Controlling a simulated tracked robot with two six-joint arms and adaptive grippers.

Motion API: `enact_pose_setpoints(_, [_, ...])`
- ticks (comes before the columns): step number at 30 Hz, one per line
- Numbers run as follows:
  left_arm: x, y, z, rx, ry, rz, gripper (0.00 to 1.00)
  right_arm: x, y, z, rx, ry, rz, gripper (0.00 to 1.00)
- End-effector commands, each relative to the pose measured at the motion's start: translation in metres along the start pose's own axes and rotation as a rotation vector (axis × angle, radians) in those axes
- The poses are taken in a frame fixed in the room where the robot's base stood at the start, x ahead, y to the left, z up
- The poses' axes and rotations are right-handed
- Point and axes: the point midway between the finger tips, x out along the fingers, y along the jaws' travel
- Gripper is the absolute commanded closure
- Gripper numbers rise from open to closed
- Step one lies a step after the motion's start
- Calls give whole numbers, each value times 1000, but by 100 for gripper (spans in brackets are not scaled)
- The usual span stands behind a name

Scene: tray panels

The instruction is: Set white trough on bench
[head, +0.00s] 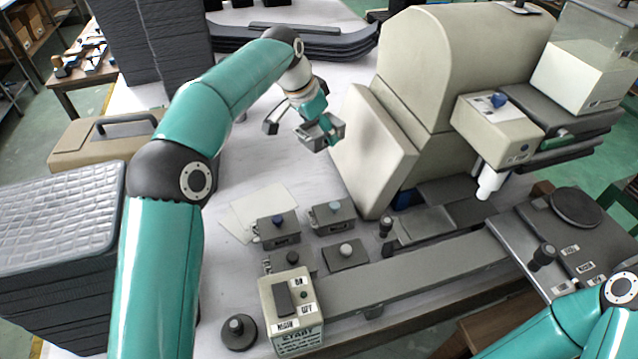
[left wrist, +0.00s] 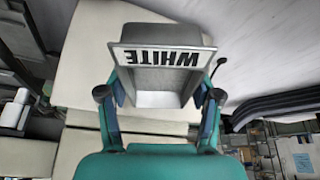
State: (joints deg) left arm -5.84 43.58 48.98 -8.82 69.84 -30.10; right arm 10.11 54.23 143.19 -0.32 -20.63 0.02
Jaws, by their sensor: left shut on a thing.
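The white trough (left wrist: 160,62) is a grey, open box with a white label reading WHITE, upside down in the left wrist view. My left gripper (left wrist: 155,98) is shut on it, with a finger at each side. In the head view, my left gripper (head: 312,112) holds the trough (head: 322,134) over the bench (head: 232,150), left of the large beige machine. I cannot tell the exact gap to the bench top. My right gripper is out of view; only my right arm shows at the lower right.
The beige machine (head: 440,60) has a tilted panel (head: 372,150) close right of the trough. Several small grey boxes with knobs (head: 332,212) and flat sheets (head: 258,208) lie nearer. A switch box (head: 290,308) stands in front. Stacked dark trays (head: 290,42) lie behind.

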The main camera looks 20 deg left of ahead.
Motion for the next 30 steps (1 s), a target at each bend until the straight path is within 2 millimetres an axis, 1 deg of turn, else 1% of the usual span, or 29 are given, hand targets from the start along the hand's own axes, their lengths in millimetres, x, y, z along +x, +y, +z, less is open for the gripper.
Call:
enact_pose_setpoints(1, [10,-2,8,-5,-3,0,84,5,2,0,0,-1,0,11])
enact_pose_setpoints(5, [38,-5,23,-12,-3,-3,84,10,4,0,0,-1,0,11])
enact_pose_setpoints(6, [47,-6,28,-14,-3,-3,84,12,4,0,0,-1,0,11])
enact_pose_setpoints(12, [95,-6,49,-15,-4,-4,84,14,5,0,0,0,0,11])
enact_pose_setpoints(15, [113,-7,56,-16,-2,-5,84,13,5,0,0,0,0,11])
enact_pose_setpoints(18, [124,-7,60,-15,-1,-6,84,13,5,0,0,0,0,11])
enact_pose_setpoints(23, [134,-7,64,-16,0,-6,84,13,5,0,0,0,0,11])
enact_pose_setpoints(30, [163,-7,76,-17,-2,-5,84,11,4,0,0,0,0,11])
